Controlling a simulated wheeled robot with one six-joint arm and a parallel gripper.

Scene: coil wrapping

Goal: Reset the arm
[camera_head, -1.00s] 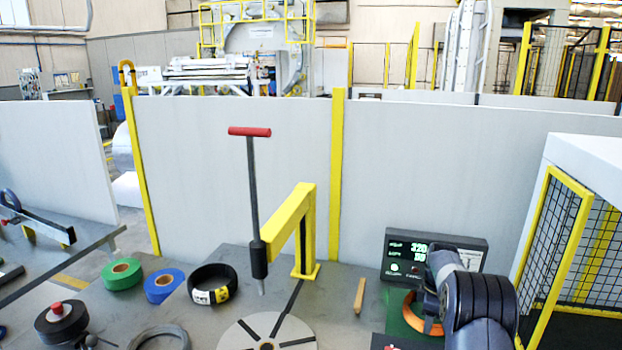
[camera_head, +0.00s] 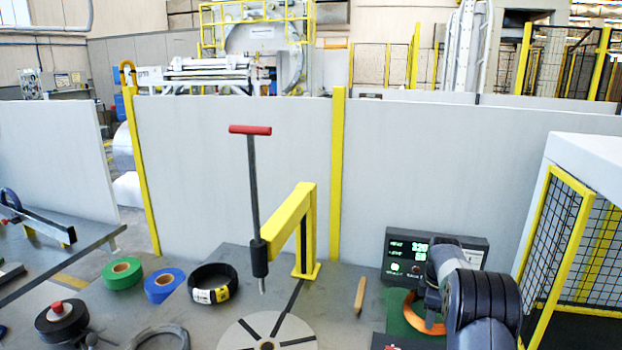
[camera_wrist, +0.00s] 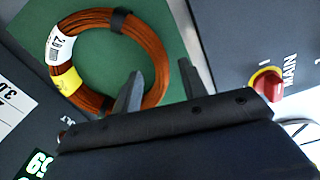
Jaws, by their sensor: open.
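A copper wire coil (camera_wrist: 90,20) with a white label and a yellow tag lies on a green mat (camera_wrist: 165,30) below the gripper. In the wrist view the left finger overlaps the coil's inner edge and the right finger lies outside the ring; I cannot tell whether they touch it. In the head view, my arm hides part of the coil (camera_head: 425,325) and mat (camera_head: 398,318), and the fingers are hidden.
A display box (camera_head: 405,250) stands behind the coil. A red knob marked MAIN (camera_wrist: 266,85) is right of the gripper. A yellow post (camera_head: 310,235), a red-handled rod (camera_head: 254,190), a round plate (camera_head: 240,335), a black coil (camera_head: 212,277) and tape rolls (camera_head: 122,274) stand left. A mesh fence (camera_head: 550,260) is at right.

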